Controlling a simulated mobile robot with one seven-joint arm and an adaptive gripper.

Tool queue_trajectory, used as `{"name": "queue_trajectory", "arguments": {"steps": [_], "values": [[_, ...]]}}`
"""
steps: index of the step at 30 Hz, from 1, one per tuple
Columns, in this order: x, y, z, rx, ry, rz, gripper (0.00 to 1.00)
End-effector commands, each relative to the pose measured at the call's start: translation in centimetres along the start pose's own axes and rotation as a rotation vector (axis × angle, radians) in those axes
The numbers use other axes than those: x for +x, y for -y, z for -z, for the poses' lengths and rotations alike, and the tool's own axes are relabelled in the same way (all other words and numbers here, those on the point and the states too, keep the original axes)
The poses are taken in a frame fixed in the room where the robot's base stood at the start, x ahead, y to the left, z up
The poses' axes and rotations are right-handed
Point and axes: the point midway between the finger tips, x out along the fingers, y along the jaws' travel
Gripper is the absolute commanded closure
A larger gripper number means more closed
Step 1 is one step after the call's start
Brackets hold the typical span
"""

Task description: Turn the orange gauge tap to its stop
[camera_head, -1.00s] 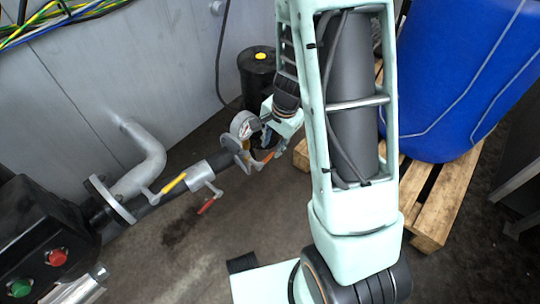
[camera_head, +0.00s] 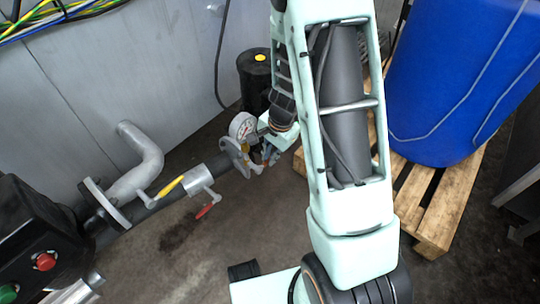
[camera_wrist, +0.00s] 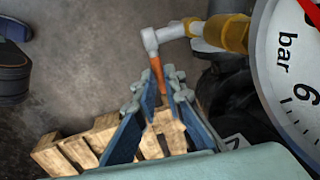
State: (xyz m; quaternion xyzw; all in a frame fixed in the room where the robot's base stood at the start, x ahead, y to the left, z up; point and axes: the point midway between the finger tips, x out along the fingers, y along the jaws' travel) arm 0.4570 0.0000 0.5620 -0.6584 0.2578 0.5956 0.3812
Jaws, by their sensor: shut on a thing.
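The orange gauge tap (camera_wrist: 157,72) shows in the wrist view as a short orange lever hanging from a grey elbow (camera_wrist: 150,38). Its lower end lies between the fingertips of my gripper (camera_wrist: 158,92), which is shut on it. In the head view my gripper (camera_head: 268,157) is at the end of the pipe, just right of and below the round pressure gauge (camera_head: 242,126). My fingers hide most of the tap there, so its exact angle is hard to tell. The gauge face (camera_wrist: 292,85) fills the right edge of the wrist view.
A yellow lever (camera_head: 171,186) and a red lever (camera_head: 205,211) sit on the pipe (camera_head: 215,165) to the left. A black cylinder (camera_head: 255,85) stands behind the gauge. A blue drum (camera_head: 460,80) on a wooden pallet (camera_head: 437,225) is at right. Open floor lies below the pipe.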

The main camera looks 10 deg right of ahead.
Motion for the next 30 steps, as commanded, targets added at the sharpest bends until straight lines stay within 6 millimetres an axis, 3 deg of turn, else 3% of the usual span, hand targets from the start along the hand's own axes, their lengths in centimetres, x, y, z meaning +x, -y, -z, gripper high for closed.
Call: {"name": "queue_trajectory", "arguments": {"steps": [13, 30], "values": [[0.2, 0.0, 0.2, 0.009, 0.027, 0.0, 1.0], [1.9, -0.3, 0.7, 0.076, 0.378, 0.0, 1.0]]}}
